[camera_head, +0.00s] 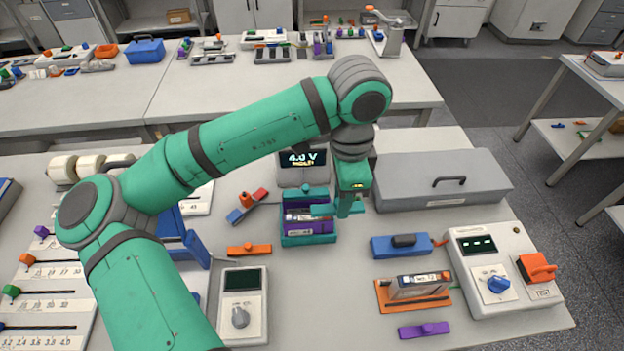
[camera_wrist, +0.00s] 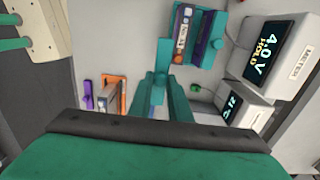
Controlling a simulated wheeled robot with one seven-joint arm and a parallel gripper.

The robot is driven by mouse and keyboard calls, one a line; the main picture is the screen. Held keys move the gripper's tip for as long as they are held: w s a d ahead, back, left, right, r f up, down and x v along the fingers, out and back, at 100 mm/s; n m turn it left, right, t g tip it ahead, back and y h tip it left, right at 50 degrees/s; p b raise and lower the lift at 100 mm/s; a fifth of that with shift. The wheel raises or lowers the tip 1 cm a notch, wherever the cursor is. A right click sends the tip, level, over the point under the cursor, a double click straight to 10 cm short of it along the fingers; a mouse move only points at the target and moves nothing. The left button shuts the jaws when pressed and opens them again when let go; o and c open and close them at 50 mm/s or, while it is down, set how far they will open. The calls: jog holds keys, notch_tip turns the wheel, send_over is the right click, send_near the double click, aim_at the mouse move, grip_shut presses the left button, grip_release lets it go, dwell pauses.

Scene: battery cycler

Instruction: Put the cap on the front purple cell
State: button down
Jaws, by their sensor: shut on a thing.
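The teal rack (camera_head: 310,239) stands in mid-table below the 4.0 V meter. It holds dark purple cells with pale labels; a front purple cell (camera_head: 300,226) shows partly. The rack also shows at the top of the wrist view (camera_wrist: 207,62). My gripper (camera_head: 343,211) is at the rack's right side, its fingers pointing down. It is shut on what looks like a teal cap (camera_head: 322,210), a flat bar reaching left over the rack.
The meter (camera_head: 303,171) stands behind the rack, a grey lidded case (camera_head: 445,185) to its right. An orange cap (camera_head: 249,249) lies left. A blue block (camera_head: 401,245), an orange tray (camera_head: 384,297) with a cell and a purple cap (camera_head: 424,330) lie right, beside the tester (camera_head: 505,270).

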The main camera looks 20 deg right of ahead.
jog(key=w+a+r, duration=0.2)
jog(key=w+a, duration=0.3)
jog(key=shift+d+f, duration=0.15)
jog(key=shift+f, duration=3.65)
jog(key=shift+s, duration=0.1)
jog(key=shift+w+f, duration=0.1)
jog(key=shift+w, duration=0.1)
jog(key=shift+s+d, duration=0.15)
jog(key=shift+s, duration=0.05)
jog(key=shift+a, duration=0.35)
